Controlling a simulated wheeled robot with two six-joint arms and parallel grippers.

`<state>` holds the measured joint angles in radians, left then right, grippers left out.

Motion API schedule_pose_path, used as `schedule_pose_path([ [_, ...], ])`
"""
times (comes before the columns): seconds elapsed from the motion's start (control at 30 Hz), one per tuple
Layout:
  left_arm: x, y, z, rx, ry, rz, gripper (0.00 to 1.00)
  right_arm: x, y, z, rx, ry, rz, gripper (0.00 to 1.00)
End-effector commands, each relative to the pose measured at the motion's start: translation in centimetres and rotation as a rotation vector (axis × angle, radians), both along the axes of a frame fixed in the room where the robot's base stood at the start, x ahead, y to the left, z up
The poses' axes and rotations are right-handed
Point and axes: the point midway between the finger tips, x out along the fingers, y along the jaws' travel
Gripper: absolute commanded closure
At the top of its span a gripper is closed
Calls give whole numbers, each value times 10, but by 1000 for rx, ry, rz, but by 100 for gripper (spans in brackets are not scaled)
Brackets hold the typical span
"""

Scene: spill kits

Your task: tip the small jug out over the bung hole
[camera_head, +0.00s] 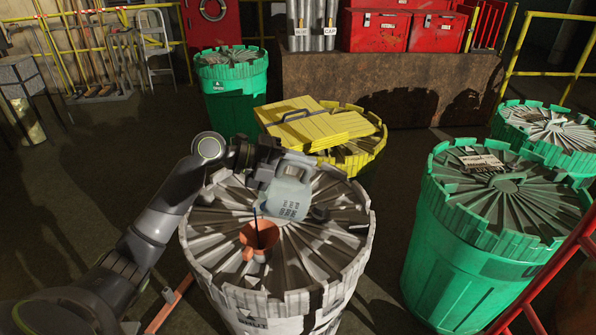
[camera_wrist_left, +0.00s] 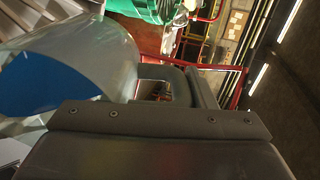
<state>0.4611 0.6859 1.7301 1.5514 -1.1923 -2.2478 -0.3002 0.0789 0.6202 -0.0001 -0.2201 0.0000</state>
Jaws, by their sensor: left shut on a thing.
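A small pale grey-blue jug (camera_head: 287,192) with printed lettering is held by my left gripper (camera_head: 264,172) above the white drum (camera_head: 330,285). The jug is tilted, its lower left end towards an orange funnel (camera_head: 258,236) standing on the drum's ribbed lid. A thin dark line runs from the jug's lower end down to the funnel; I cannot tell if it is liquid. The bung hole itself is hidden. In the left wrist view the jug (camera_wrist_left: 85,60) fills the left side, with a blue patch and its handle by the gripper. My right gripper is out of view.
Green drums stand at the right (camera_head: 470,250), far right (camera_head: 548,132) and back left (camera_head: 232,105). A red rail (camera_head: 560,265) crosses the lower right. Dark floor lies left.

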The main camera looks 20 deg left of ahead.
Motion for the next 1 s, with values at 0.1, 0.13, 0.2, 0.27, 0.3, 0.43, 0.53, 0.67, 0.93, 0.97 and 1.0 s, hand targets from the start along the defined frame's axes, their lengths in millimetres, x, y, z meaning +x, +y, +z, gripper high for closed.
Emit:
schedule_pose_path([
  [0.1, 0, 1, 0, -9, -8, 0, 100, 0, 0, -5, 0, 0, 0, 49],
  [0.13, -1, 2, 0, -12, -11, 1, 100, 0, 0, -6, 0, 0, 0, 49],
  [0.2, -1, 3, 0, -22, -16, 1, 100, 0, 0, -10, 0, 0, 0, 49],
  [0.27, -2, 3, 1, -30, -21, 0, 100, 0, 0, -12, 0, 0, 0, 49],
  [0.3, -2, 4, 2, -34, -23, 1, 100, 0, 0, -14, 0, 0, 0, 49],
  [0.43, -3, 6, 4, -50, -33, 0, 100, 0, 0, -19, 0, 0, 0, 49],
  [0.53, -4, 7, 6, -61, -40, -1, 100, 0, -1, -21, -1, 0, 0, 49],
  [0.67, -4, 7, 7, -68, -43, 0, 100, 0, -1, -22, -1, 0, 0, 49],
  [0.93, -4, 7, 8, -68, -43, 0, 100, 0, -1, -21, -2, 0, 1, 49],
  [0.97, -4, 7, 8, -68, -43, 0, 100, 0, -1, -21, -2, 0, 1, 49],
  [1.0, -4, 7, 8, -68, -43, 0, 100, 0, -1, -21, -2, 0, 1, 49],
])
